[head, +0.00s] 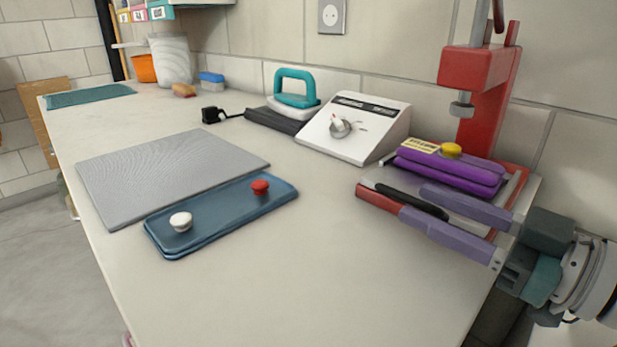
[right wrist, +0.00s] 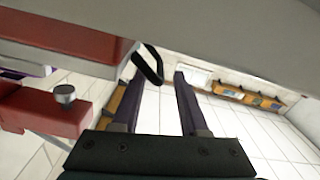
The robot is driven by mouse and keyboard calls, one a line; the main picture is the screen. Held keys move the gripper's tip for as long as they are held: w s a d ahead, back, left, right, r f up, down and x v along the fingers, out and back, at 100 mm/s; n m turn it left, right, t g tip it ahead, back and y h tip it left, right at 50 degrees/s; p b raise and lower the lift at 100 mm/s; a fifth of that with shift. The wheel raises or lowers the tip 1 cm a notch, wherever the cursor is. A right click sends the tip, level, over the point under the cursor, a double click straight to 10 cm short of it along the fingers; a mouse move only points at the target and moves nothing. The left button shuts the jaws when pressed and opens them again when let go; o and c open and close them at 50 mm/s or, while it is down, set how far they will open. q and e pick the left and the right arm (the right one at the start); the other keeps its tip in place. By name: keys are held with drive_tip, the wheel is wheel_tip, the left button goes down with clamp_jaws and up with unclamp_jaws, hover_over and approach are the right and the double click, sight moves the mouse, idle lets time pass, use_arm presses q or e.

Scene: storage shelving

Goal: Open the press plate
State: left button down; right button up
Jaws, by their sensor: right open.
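The red press (head: 478,70) stands at the right end of the counter. Its plates form a flat stack with a red lower edge (head: 376,196) and a grey metal top (head: 462,207). A black bar handle (head: 385,190) sits at the plate's front; it shows as a black loop in the right wrist view (right wrist: 150,62). My right gripper (head: 414,200) reaches in from the right, open, with its purple fingers on either side of the handle. In the wrist view the loop is close to the left fingertip; contact cannot be told. My left gripper is not in view.
A white control box (head: 352,128) and a teal-handled iron (head: 295,92) stand behind. A blue tray (head: 222,215) and grey mat (head: 165,172) lie left. The front middle counter is clear.

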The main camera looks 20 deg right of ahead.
sight(408, 196)
drive_tip(key=shift+x, duration=1.7)
clamp_jaws()
